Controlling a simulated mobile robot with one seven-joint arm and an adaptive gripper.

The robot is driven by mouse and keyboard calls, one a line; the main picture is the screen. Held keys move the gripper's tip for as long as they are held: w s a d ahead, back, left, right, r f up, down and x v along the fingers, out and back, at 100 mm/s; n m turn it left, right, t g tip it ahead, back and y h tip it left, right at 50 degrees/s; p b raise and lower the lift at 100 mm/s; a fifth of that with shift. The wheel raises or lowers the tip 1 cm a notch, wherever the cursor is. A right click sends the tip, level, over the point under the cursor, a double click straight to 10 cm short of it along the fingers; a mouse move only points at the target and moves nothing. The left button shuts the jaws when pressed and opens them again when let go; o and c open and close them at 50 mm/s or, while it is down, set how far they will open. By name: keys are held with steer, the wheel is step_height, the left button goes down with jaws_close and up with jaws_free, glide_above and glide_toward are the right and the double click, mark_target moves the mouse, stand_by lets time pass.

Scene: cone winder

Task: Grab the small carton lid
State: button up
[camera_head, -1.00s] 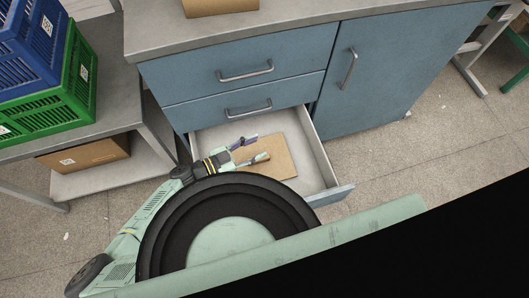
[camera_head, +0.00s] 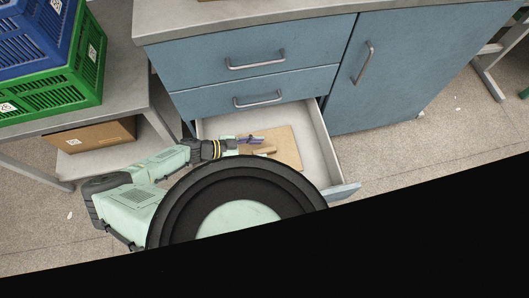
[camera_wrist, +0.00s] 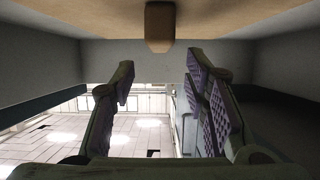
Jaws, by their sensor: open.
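The carton lid (camera_head: 287,145) is a flat tan board lying in the open drawer, with a small raised block (camera_head: 264,152) on it. In the wrist view the lid (camera_wrist: 75,14) spans the top edge, and its block (camera_wrist: 160,28) hangs into view between the finger lines. My gripper (camera_head: 256,144) is inside the drawer over the left part of the lid, beside the block. In the wrist view my gripper (camera_wrist: 158,80) has its purple-padded fingers wide apart with nothing between them. Contact with the block cannot be told. My arm hides the lid's near left part.
The open drawer (camera_head: 321,150) has pale walls around the lid, with its blue front (camera_head: 342,194) at the near right. Closed blue drawers (camera_head: 262,60) and the worktop are above. A side table at left bears green (camera_head: 75,85) and blue crates, with a cardboard box (camera_head: 97,135) below.

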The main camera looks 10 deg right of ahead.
steer(key=p+x, duration=0.1)
steer(key=x, duration=0.4)
steer(key=shift+d, duration=0.15)
jaws_close()
stand_by(0.4)
